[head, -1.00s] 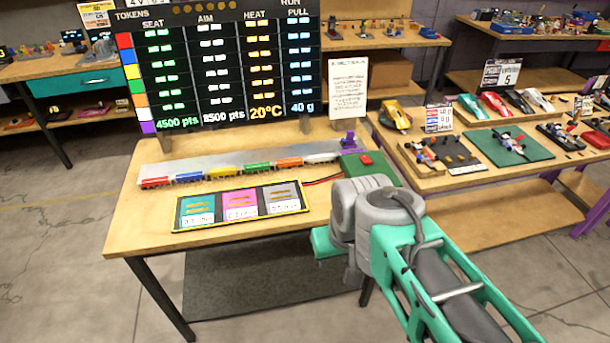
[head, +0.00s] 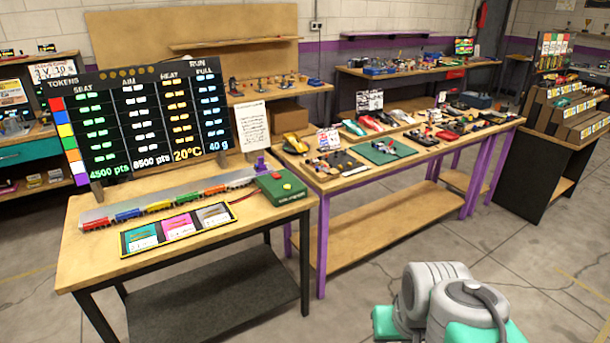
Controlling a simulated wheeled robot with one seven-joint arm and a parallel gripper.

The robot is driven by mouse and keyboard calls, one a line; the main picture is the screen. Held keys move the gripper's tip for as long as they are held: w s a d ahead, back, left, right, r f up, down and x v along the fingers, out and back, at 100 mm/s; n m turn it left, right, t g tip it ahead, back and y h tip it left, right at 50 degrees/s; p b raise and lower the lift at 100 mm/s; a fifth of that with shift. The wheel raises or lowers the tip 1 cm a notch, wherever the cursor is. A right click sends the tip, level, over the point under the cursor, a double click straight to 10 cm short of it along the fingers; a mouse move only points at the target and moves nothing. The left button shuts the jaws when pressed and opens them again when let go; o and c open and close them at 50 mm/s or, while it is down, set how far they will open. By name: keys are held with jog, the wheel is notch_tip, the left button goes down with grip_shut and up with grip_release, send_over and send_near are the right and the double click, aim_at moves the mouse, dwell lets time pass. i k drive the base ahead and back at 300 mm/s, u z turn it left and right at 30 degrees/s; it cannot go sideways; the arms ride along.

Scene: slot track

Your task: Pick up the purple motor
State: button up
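A small purple object (head: 262,164), likely the purple motor, sits at the right end of the grey track strip (head: 98,213) on the near-left wooden table. It is beside a green box (head: 268,193) with a red button. It is small in this view, so its details cannot be made out. My arm shows only as grey and teal links at the bottom right, well away from the purple object. The fingers of my gripper are not in view.
A row of coloured pieces (head: 158,206) lies along the strip, before a black score board (head: 160,120). A tray of three cards (head: 178,228) lies in front. A longer table (head: 345,187) with model cars stands to the right. The floor (head: 345,300) between it and my arm is clear.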

aim_at(261, 166)
jog(key=u, duration=0.05)
jog(key=i, duration=1)
jog(key=u, duration=0.85)
jog(key=i, duration=1)
jog(key=u, duration=1.35)
jog(key=i, duration=0.35)
jog(key=u, duration=0.35)
